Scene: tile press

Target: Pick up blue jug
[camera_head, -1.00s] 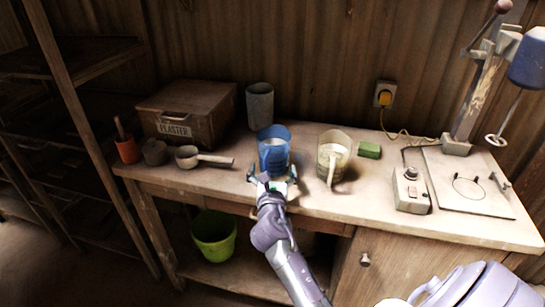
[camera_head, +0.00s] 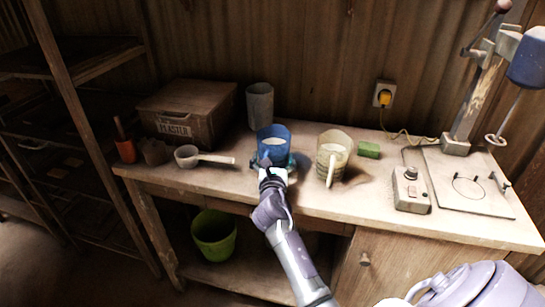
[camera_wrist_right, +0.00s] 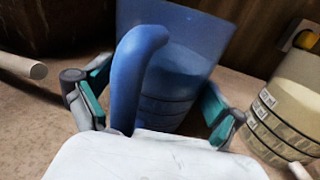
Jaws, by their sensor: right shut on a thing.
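The blue jug (camera_head: 274,139) stands upright on the workbench (camera_head: 235,172), with pale contents visible inside it. Its thick blue handle (camera_wrist_right: 130,75) faces my right wrist camera. My right gripper (camera_head: 273,168) is at the jug's near side and shut on it. In the right wrist view the gripper's teal-lined fingers (camera_wrist_right: 155,95) lie on either side of the handle and lower body. The exact contact points are partly hidden. I cannot see a clear gap under the jug. My left gripper is not in view.
A clear jug (camera_head: 334,150) stands close on the right, with a green block (camera_head: 368,150) beyond it. A grey cylinder (camera_head: 260,105) stands behind. A ladle (camera_head: 205,158) and plaster box (camera_head: 185,112) are on the left. A control box (camera_head: 411,190) is further right.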

